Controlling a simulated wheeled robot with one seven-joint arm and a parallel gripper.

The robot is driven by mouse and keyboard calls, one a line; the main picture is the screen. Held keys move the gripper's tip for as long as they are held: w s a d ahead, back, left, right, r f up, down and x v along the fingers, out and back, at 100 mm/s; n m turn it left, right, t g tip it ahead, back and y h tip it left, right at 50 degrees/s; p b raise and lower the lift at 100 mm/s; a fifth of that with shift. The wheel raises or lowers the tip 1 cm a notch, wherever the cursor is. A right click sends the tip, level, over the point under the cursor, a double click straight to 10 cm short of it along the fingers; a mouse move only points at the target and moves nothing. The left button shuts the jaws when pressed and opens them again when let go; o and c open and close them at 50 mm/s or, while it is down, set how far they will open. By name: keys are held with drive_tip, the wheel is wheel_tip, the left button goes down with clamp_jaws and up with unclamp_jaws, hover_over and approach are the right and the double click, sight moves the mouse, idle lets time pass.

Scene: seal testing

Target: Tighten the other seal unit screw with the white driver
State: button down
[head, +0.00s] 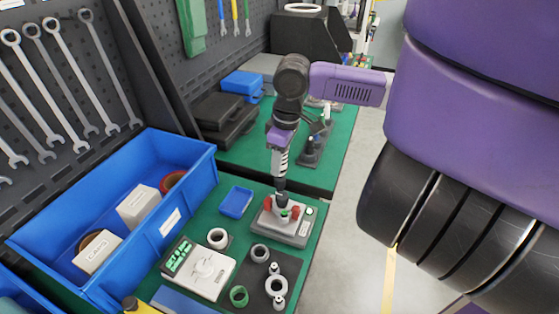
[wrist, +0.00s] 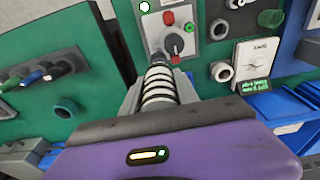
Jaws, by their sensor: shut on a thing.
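My gripper (head: 281,150) is shut on the white driver (head: 281,163), which has dark rings around its shaft and points down. In the wrist view the driver (wrist: 159,90) lies between my two fingers. The seal unit (head: 290,234) is a grey block on the green bench with red caps, a green part and a black part on top. The driver's dark tip is at the unit's top, close to the red caps. The wrist view shows the unit (wrist: 152,30) just beyond the tip. The screw under the tip is hidden, and I cannot tell whether they touch.
A white box with a dial and green display (head: 201,269) stands left of the unit. A small blue tray (head: 236,202) and several rings lie nearby. A large blue bin (head: 190,205) is at the left. A dark stand (head: 313,155) stands on the bench behind.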

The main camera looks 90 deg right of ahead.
drive_tip(key=shift+f+b, duration=0.65)
drive_tip(key=shift+f, duration=0.4)
idle(0.9)
drive_tip(key=shift+f, duration=0.55)
idle(3.3)
drive_tip(key=shift+r+p, duration=0.1)
drive_tip(key=shift+p, duration=0.25)
drive_tip(key=shift+r+p, duration=2.05)
drive_tip(key=shift+r, duration=0.45)
drive_tip(key=shift+s+f, duration=0.1)
